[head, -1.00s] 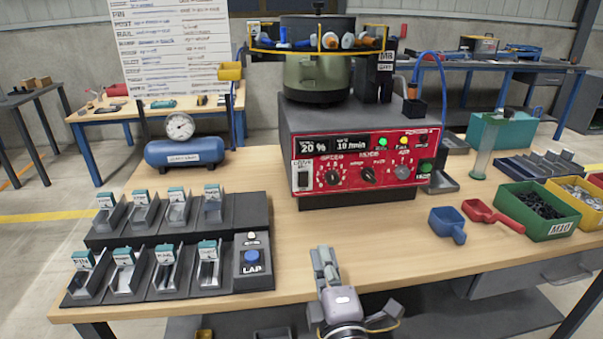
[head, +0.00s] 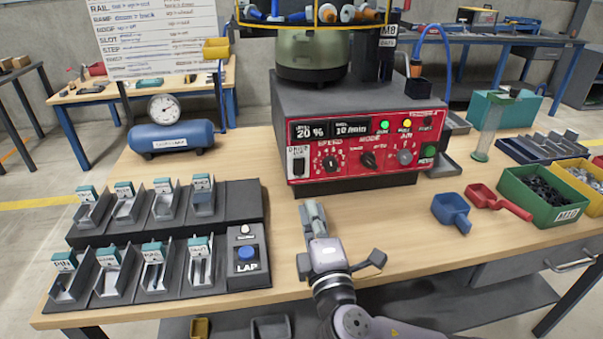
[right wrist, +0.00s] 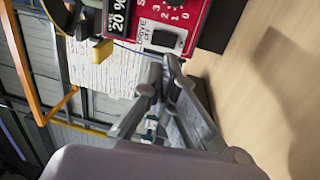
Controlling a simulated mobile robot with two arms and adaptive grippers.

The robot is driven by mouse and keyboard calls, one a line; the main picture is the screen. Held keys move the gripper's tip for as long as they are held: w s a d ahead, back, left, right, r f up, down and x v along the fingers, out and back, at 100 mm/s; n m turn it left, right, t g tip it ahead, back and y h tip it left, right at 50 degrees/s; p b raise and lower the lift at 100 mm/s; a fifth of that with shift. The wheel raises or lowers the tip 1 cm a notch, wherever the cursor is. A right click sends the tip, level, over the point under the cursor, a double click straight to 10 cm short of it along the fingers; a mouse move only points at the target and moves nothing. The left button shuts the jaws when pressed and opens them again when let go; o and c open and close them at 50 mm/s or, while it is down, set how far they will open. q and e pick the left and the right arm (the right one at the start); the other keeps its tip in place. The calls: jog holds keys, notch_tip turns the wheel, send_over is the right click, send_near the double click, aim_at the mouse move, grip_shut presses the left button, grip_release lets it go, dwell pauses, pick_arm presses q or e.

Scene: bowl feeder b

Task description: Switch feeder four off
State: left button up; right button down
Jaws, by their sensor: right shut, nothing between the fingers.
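The feeder (head: 365,147) has a red front panel with a 20 % display, knobs, and lit green and yellow lamps. Its drive switch (head: 298,166) is a dark rocker in a pale plate at the panel's left end. The switch also shows in the right wrist view (right wrist: 163,38), just beyond my fingertips. I cannot tell the rocker's position. My right gripper (head: 312,206) is shut and empty, over the table in front of the panel's left part, apart from it. It also shows in the right wrist view (right wrist: 165,75). My left gripper is not in view.
Sorting chutes (head: 165,215) and a LAP button box (head: 246,255) stand to the left. A blue scoop (head: 451,209), a red scoop (head: 495,200) and a green bin (head: 545,198) lie to the right. Bare tabletop (head: 385,225) lies in front of the feeder.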

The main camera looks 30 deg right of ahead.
aim_at(299, 166)
jog(key=x, duration=1.1)
jog(key=shift+w, duration=0.1)
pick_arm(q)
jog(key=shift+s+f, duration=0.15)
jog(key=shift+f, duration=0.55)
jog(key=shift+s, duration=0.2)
